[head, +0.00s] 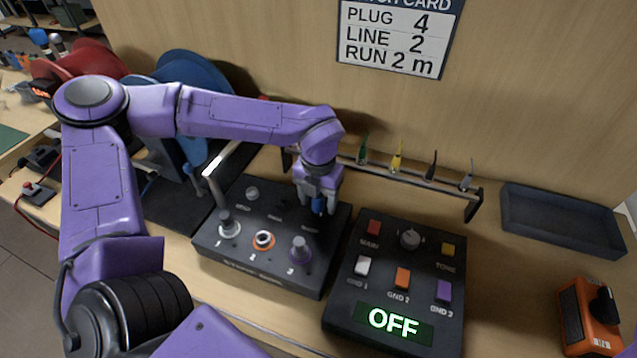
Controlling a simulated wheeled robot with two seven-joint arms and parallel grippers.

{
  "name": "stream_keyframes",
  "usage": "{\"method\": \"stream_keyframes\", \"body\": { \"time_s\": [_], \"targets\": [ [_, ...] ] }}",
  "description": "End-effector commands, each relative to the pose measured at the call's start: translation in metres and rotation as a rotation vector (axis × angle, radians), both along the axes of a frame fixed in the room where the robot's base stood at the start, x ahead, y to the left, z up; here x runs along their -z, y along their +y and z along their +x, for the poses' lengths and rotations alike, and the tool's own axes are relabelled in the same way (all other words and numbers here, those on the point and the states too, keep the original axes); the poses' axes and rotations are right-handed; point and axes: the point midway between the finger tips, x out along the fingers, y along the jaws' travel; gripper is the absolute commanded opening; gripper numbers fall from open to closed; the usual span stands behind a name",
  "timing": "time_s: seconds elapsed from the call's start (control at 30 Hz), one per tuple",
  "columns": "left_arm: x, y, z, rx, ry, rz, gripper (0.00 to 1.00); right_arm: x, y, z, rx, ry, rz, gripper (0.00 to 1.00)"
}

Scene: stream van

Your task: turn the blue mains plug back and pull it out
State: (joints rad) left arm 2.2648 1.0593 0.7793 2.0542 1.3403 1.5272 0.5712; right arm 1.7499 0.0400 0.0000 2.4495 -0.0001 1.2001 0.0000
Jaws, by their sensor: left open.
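The blue mains plug (318,204) shows at the back right of the black stage box (238,258), partly hidden by my gripper. My left gripper (319,207) comes down from above with its fingers around or right beside the blue plug. It is open; I cannot tell whether the fingers touch the plug. The plug's turn angle and how deep it sits are too small to tell. My right gripper is not in view.
The stage box bears grey (228,226), orange (263,240) and purple (300,248) connectors. To its right a control box (345,318) reads OFF. A rack (472,208) with several coloured leads stands behind. An empty dark tray (560,228) and an orange device (578,318) are at right.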

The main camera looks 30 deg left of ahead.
Motion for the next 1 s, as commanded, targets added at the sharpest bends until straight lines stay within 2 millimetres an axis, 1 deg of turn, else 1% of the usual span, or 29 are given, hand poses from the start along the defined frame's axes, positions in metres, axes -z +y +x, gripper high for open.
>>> {"method": "stream_keyframes", "body": {
  "time_s": [0.1, 0.27, 0.3, 0.37, 0.4, 0.47, 0.5, 0.53, 0.57, 0.6, 0.63, 0.77, 1.0],
  "targets": [
    [0.004, 0.0, 0.0, 0.0, 0.001, 0.0, 0.61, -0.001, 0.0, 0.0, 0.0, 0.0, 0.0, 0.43],
    [0.004, 0.0, 0.0, 0.001, 0.0, 0.0, 0.61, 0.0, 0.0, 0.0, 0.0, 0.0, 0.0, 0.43],
    [0.004, 0.0, 0.0, 0.001, 0.0, 0.0, 0.54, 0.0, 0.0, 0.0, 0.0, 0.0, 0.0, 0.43],
    [0.004, 0.0, 0.0, 0.001, 0.0, 0.0, 0.35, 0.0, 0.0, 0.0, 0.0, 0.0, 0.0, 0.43],
    [0.004, 0.0, 0.0, 0.001, 0.0, 0.0, 0.22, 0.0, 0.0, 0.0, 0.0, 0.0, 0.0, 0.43],
    [0.004, 0.0, 0.0, 0.001, 0.0, 0.0, 0.02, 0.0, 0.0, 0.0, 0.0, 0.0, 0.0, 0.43],
    [0.004, 0.0, 0.0, 0.001, 0.0, 0.0, 0.0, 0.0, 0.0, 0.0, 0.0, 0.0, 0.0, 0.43],
    [0.004, 0.0, 0.0, 0.001, 0.0, 0.0, 0.0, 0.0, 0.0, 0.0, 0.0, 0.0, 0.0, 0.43],
    [0.004, 0.0, 0.0, 0.001, 0.0, 0.0, 0.22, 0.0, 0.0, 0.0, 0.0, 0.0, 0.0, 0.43],
    [0.004, 0.0, 0.0, 0.001, 0.0, 0.0, 0.09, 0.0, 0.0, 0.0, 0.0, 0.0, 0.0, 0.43],
    [0.004, 0.0, 0.0, 0.001, 0.0, 0.0, 0.0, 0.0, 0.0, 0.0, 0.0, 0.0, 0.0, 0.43],
    [0.003, 0.0, 0.0, 0.006, -0.001, 0.0, 0.0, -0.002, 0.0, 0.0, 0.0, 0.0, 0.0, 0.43],
    [0.001, 0.0, 0.0, 0.072, 0.0, 0.001, 0.0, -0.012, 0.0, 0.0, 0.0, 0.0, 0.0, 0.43]
  ]
}}
